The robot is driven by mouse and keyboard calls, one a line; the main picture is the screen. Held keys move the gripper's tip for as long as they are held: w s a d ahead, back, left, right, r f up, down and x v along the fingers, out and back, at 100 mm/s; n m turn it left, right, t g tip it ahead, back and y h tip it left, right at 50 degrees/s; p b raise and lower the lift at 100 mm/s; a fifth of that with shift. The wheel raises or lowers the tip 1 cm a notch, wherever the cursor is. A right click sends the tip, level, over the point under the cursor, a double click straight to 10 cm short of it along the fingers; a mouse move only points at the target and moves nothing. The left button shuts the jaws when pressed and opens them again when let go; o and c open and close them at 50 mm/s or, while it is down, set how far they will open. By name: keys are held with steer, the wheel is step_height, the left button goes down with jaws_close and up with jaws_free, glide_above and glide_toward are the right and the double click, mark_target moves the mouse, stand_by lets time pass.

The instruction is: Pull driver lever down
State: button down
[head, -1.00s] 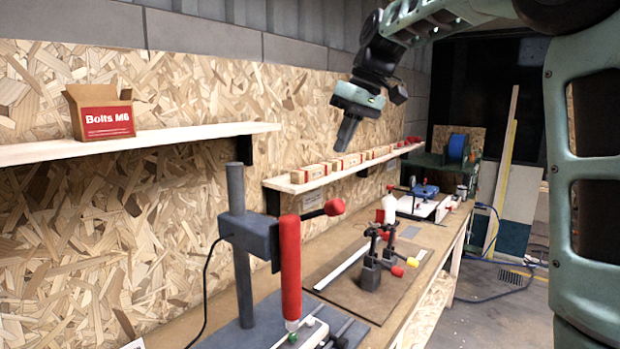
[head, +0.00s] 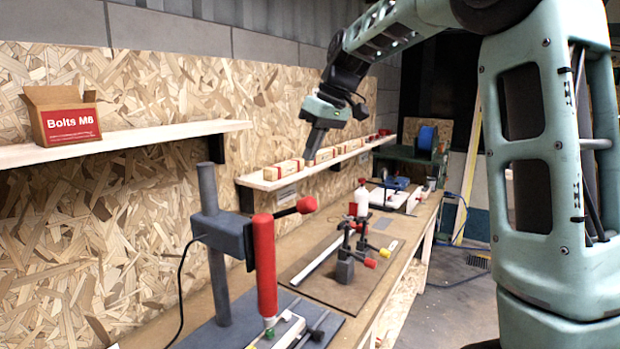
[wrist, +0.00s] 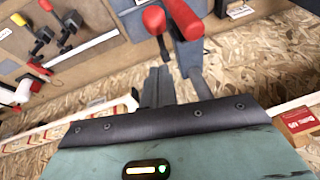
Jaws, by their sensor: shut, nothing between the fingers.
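The driver stands on the bench at the left front, with a grey post, a grey block and an upright red cylinder (head: 264,265). Its lever (head: 285,211) sticks out to the right of the block and ends in a red knob (head: 306,204). The lever points slightly upward. My gripper (head: 308,156) is shut and empty, pointing down above the knob in the head view and apart from it. In the wrist view, the red knob (wrist: 154,20) and red cylinder (wrist: 186,18) lie beyond the tips of my gripper (wrist: 158,72). The wrist housing hides part of the driver there.
A shelf (head: 250,181) with small boxes runs along the chipboard wall behind my gripper. Black clamps with red and yellow tips (head: 350,255) and a white bottle (head: 361,203) stand on the bench.

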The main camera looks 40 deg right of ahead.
steer(key=p+x, duration=0.1)
steer(key=x, duration=0.2)
steer(key=shift+a+f, duration=0.15)
steer(key=shift+s+f+p, duration=0.25)
steer(key=shift+f, duration=0.45)
steer(key=shift+s+f+p, duration=0.2)
steer(key=shift+f, duration=0.55)
steer(key=shift+s+f+p, duration=0.25)
steer(key=shift+f, duration=0.45)
steer(key=shift+f, duration=0.1)
